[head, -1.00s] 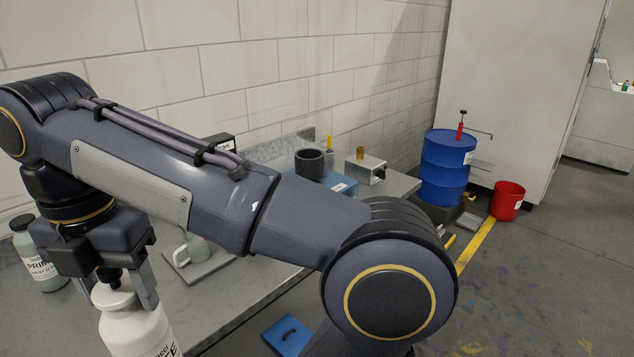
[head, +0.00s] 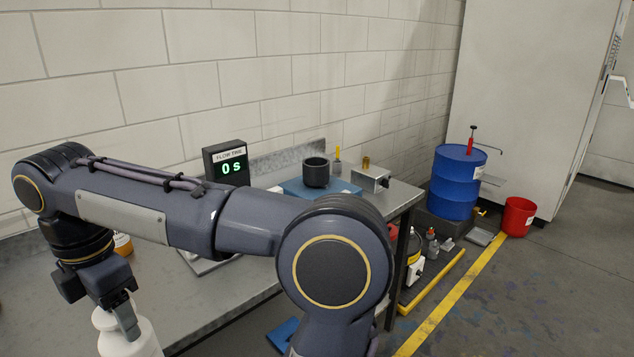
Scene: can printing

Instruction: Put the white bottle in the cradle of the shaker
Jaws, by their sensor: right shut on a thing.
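My right gripper (head: 112,312) is at the lower left, shut on the neck of the white bottle (head: 128,340). The bottle is upright, and its lower part is cut off by the picture's bottom edge. A black open-topped cup (head: 316,171) stands on a blue base (head: 345,190) farther back on the bench, near the wall; it looks like the shaker's cradle. The bottle is well to the left and nearer than the cup, apart from it. My left gripper is not in view.
A black timer reading "0 s" (head: 228,163) stands behind my arm. A grey box (head: 370,179) is right of the blue base on the grey bench (head: 190,305). My arm hides mid-bench.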

